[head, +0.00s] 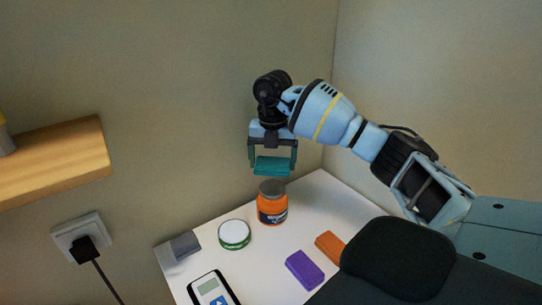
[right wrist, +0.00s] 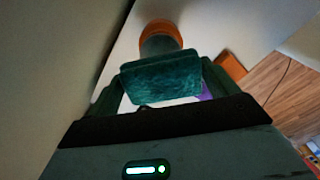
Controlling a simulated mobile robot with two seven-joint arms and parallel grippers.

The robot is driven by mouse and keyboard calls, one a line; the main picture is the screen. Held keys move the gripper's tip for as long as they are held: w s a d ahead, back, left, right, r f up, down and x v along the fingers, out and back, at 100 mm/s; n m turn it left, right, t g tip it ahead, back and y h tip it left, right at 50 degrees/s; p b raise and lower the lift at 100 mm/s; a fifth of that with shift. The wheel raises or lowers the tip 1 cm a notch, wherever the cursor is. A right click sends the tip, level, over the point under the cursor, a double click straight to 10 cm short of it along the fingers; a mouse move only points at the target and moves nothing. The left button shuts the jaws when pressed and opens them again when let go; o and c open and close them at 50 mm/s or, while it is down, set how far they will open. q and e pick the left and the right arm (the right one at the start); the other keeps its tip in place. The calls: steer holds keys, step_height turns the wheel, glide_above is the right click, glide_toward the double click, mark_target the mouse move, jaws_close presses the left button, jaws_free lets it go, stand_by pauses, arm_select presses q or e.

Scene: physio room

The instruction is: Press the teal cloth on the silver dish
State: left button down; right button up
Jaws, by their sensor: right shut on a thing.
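My right gripper (head: 272,160) points down above the back of the white table and is shut on the teal cloth (head: 272,167). The cloth looks like a small, thick pad between the two fingers. It also fills the space between the fingers in the right wrist view (right wrist: 162,80). The cloth is in the air, just above the grey lid of an orange jar in the head view; the exact gap is hard to tell. I cannot clearly make out a silver dish in either view. My left gripper is not in view.
On the white table (head: 325,195) stand the orange jar (head: 272,207), a round green tin with white top (head: 234,234), a grey block (head: 185,245), a purple block (head: 305,270), an orange block (head: 330,246) and a meter (head: 212,288). Walls close off the back.

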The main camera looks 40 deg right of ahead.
mark_target(273, 186)
step_height(273, 186, down, 3)
steer(key=shift+f+b, duration=0.1)
steer(key=shift+b, duration=0.4)
steer(key=shift+f+b, duration=0.3)
steer(key=shift+f, duration=0.3)
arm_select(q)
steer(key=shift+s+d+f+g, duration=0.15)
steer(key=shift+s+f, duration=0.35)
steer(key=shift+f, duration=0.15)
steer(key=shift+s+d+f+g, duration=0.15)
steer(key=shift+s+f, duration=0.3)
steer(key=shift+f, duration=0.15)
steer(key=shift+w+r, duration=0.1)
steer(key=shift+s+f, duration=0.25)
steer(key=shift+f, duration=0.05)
arm_select(e)
steer(key=shift+f, duration=1.05)
steer(key=shift+r, duration=0.1)
steer(key=shift+r+p, duration=1.35)
steer(key=shift+r, duration=2.15)
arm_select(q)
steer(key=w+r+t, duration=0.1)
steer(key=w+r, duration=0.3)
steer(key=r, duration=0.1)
